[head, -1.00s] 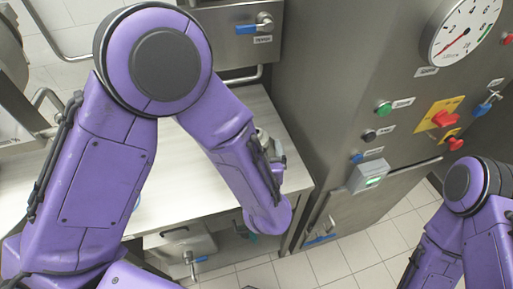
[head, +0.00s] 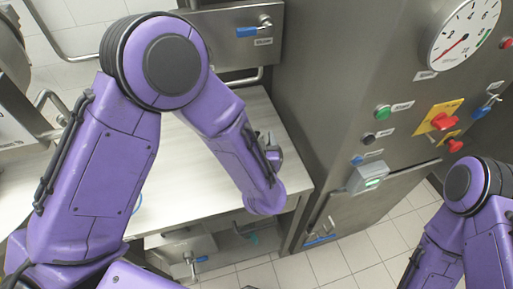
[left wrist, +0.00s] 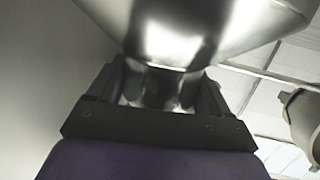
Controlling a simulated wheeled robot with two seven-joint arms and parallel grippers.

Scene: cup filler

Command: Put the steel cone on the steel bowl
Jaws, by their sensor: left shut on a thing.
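In the left wrist view, my left gripper (left wrist: 158,88) is shut on the neck of a shiny steel piece, the steel cone (left wrist: 240,22), which flares wide across the top of the picture. In the head view my left arm reaches over the worktable; its gripper and the cone are mostly hidden behind the forearm. I cannot make out the steel bowl for certain. A rounded metal object (left wrist: 303,120) at the right edge of the left wrist view is cut off. My right arm is at the lower right of the head view, its gripper out of frame.
A pale worktable (head: 185,185) lies under my left arm. A tall steel cabinet (head: 325,100) with a gauge (head: 463,33), buttons and a red switch (head: 442,121) stands close on the right. A blue-handled valve (head: 250,31) is at the back.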

